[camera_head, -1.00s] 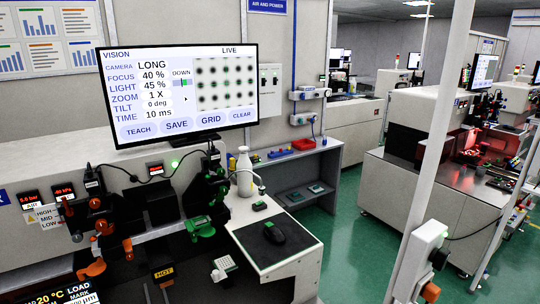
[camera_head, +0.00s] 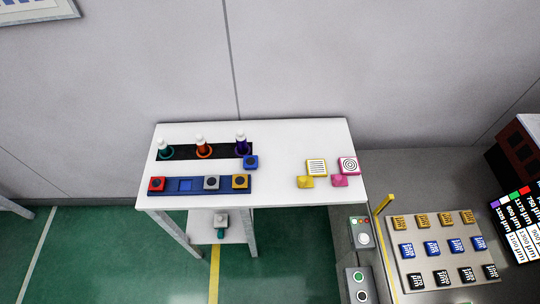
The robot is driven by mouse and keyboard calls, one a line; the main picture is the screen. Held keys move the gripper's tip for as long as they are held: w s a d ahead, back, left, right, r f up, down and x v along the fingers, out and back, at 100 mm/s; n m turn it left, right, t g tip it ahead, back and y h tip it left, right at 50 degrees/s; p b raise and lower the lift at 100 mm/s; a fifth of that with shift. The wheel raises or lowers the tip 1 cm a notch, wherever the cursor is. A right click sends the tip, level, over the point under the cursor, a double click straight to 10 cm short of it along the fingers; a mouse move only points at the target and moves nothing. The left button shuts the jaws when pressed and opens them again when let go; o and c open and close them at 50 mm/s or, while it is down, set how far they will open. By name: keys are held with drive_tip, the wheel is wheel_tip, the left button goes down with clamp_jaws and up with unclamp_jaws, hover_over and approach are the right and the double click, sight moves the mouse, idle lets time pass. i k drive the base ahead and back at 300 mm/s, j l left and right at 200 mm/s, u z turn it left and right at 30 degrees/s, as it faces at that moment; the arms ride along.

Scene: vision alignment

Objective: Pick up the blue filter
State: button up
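A small blue square block with a dark round centre (camera_head: 251,162), which looks like the blue filter, sits on the white table (camera_head: 275,145). It lies by the right end of a dark strip and just behind the right end of a long blue holder (camera_head: 222,190). The holder carries a red block (camera_head: 157,184), a grey block (camera_head: 211,183) and an orange block (camera_head: 241,181). An empty blue slot (camera_head: 185,185) shows between the red and grey ones. My gripper is not in view.
Three white-topped bottles with green, orange and purple bases (camera_head: 201,147) stand behind the holder. Yellow and pink blocks (camera_head: 348,165) lie at the table's right. A grey bench with a board of labelled tiles (camera_head: 440,218) stands at right. A wall rises behind.

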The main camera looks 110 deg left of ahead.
sight(251, 162)
drive_tip(key=u, duration=3.85)
drive_tip(key=i, duration=1)
